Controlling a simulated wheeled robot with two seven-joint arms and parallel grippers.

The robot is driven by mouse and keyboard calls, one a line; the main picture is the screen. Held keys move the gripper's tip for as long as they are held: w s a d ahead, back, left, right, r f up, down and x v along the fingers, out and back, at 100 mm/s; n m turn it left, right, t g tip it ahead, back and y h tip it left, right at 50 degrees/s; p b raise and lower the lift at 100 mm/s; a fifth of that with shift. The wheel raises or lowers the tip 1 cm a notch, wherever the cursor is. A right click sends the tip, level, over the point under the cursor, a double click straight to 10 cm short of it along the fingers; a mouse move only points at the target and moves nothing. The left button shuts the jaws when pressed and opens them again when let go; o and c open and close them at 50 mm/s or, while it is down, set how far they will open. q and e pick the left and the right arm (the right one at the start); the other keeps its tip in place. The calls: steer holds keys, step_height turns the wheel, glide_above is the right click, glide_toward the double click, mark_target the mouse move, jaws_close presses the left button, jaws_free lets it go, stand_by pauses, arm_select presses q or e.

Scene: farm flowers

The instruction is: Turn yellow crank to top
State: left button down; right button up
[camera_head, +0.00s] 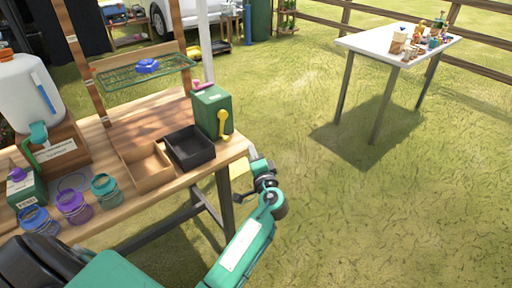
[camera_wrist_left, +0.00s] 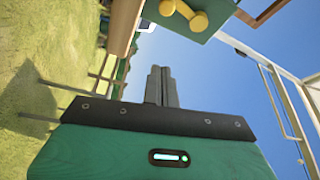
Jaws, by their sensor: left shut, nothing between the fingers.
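A green box (camera_head: 212,106) stands at the right end of the wooden workbench. Its yellow crank (camera_head: 223,123) is on the side facing right, with its arm hanging roughly downward in the head view. The yellow crank also shows at the top of the left wrist view (camera_wrist_left: 183,14), on the green box (camera_wrist_left: 222,13). My left gripper (camera_head: 254,153) is just off the bench's right end, below and to the right of the crank. Its fingers (camera_wrist_left: 160,72) are shut and empty, apart from the crank. My right gripper is not in view.
On the bench (camera_head: 160,120), a black tray (camera_head: 190,148) and a wooden tray (camera_head: 148,168) sit beside the green box. Several jars stand at the front left. Grass right of the bench is free; a white table (camera_head: 385,48) stands farther off.

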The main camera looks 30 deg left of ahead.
arm_select(q)
steer(key=r+p, duration=0.1)
steer(key=p, duration=0.1)
glide_above(235, 148)
steer(key=w+d, duration=0.2)
steer(key=w, duration=0.2)
steer(key=shift+s+a, duration=0.1)
steer(key=shift+s, duration=0.05)
steer(key=s, duration=0.1)
steer(key=s+a+f, duration=0.1)
steer(key=s, duration=0.1)
steer(key=shift+a, duration=0.15)
steer(key=shift+s+a+f, duration=0.15)
steer(key=shift+s, duration=0.2)
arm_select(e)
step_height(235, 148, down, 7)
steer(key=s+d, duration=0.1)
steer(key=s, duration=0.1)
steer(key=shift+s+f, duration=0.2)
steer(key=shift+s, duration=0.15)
arm_select(q)
steer(key=shift+p, duration=0.35)
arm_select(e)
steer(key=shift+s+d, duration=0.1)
